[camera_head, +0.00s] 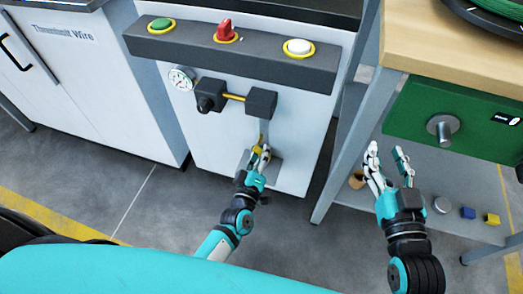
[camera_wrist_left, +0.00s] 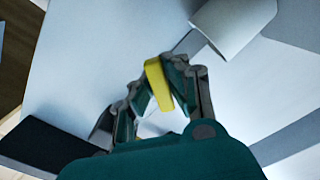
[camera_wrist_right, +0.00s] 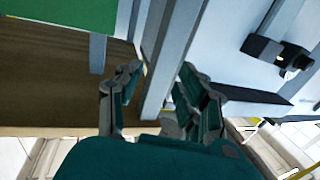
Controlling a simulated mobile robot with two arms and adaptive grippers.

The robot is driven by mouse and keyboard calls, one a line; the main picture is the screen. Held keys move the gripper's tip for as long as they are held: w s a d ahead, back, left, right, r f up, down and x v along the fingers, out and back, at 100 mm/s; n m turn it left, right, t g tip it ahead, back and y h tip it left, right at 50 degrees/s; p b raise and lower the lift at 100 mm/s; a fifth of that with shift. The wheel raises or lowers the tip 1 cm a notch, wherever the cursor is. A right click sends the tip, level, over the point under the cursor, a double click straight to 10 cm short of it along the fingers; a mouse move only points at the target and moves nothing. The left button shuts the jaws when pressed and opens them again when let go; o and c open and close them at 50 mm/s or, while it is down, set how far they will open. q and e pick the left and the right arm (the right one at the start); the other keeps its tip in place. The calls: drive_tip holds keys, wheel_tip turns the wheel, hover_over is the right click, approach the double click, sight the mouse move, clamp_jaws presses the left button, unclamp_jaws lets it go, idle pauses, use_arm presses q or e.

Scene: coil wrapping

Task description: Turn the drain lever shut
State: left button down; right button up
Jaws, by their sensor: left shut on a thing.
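The yellow drain lever (camera_wrist_left: 158,84) sits between the fingers of my left gripper (camera_wrist_left: 160,95) in the left wrist view, and the gripper is shut on it. In the head view my left gripper (camera_head: 259,158) is at the lower front of the white machine, below the dark valve blocks, and the lever (camera_head: 257,149) shows as a small yellow patch partly hidden by the fingers. My right gripper (camera_head: 388,160) is open and empty, in front of the workbench at the right. Its parted fingers also show in the right wrist view (camera_wrist_right: 155,100).
The machine's panel (camera_head: 265,62) carries a green button (camera_head: 161,25), a red knob (camera_head: 226,31) and a white button (camera_head: 298,47). A gauge (camera_head: 181,78) is below. The workbench leg (camera_head: 350,150) stands between my grippers. Small parts lie on the lower shelf (camera_head: 450,185).

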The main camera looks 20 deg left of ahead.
use_arm(q)
drive_tip(key=n, duration=0.2)
drive_tip(key=shift+d+r+n, duration=0.1)
drive_tip(key=shift+r+n, duration=0.2)
drive_tip(key=shift+n, duration=0.1)
drive_tip(key=shift+r+n+p, duration=0.15)
drive_tip(key=shift+n+p, duration=0.05)
drive_tip(key=shift+n, duration=0.7)
drive_tip(key=shift+r+n+p, duration=0.15)
drive_tip(key=shift+n, duration=0.75)
use_arm(e)
drive_tip(key=shift+s+d+f+g+h, duration=0.15)
drive_tip(key=shift+f+g, duration=0.3)
drive_tip(key=shift+f, duration=0.2)
drive_tip(key=shift+s+d+f+g+h, duration=0.15)
drive_tip(key=shift+f+g, duration=0.25)
drive_tip(key=shift+f, duration=0.25)
drive_tip(key=shift+s+d+f+g+h, duration=0.1)
drive_tip(key=shift+s+d+f+g, duration=0.05)
drive_tip(key=shift+f+g, duration=0.4)
drive_tip(key=shift+f, duration=0.15)
use_arm(q)
drive_tip(key=c, duration=1.3)
unclamp_jaws()
drive_tip(key=shift+s, duration=0.1)
drive_tip(key=s, duration=1.2)
drive_tip(key=shift+w, duration=0.1)
